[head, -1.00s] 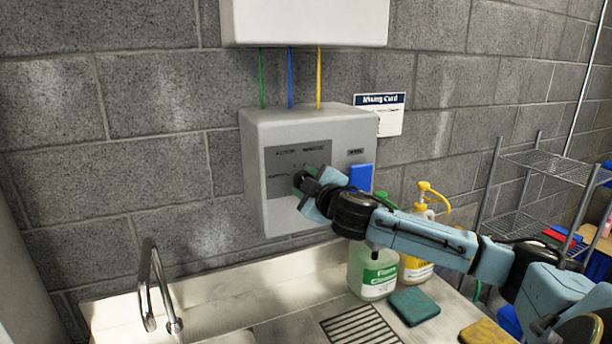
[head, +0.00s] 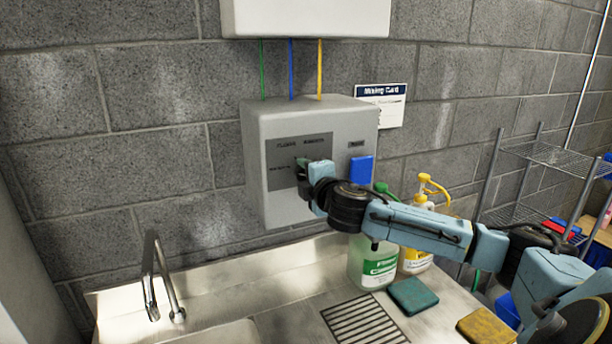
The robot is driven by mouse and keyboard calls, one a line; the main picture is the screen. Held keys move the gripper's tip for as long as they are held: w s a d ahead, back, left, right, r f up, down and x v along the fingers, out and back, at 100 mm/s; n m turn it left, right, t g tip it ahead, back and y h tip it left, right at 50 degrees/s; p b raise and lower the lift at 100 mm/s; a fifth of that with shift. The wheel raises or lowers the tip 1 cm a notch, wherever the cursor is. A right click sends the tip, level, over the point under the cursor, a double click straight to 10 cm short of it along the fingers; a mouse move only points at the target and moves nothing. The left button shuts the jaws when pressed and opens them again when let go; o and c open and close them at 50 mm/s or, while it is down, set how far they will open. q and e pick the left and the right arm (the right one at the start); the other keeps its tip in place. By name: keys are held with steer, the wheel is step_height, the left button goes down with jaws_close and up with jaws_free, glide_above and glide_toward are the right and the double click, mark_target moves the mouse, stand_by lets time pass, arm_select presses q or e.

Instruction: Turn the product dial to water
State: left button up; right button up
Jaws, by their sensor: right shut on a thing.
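The dispenser box (head: 277,205) is a light grey unit on the block wall with a dark label panel (head: 283,151) on its front. The product dial sits on that panel, mostly hidden by my right gripper; a small greenish part (head: 302,163) shows beside the gripper. My right gripper (head: 307,173) reaches in from the right and is shut on the dial. The panel's lettering is too small to read for certain, and the dial's pointing direction is hidden. A blue button (head: 361,171) is on the box's right side. My left gripper is not in view.
A green-labelled jug (head: 373,265) and a yellow-topped jug (head: 416,256) stand below my right arm. A green pad (head: 413,295) and a yellow pad (head: 487,326) lie on the steel counter. A faucet (head: 160,280) is at left, a wire shelf (head: 545,155) at right.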

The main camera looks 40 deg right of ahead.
steer(key=shift+f, duration=0.1)
stand_by(0.4)
steer(key=o, duration=1)
steer(key=shift+b+v, duration=1.7)
steer(key=shift+v, duration=5.05)
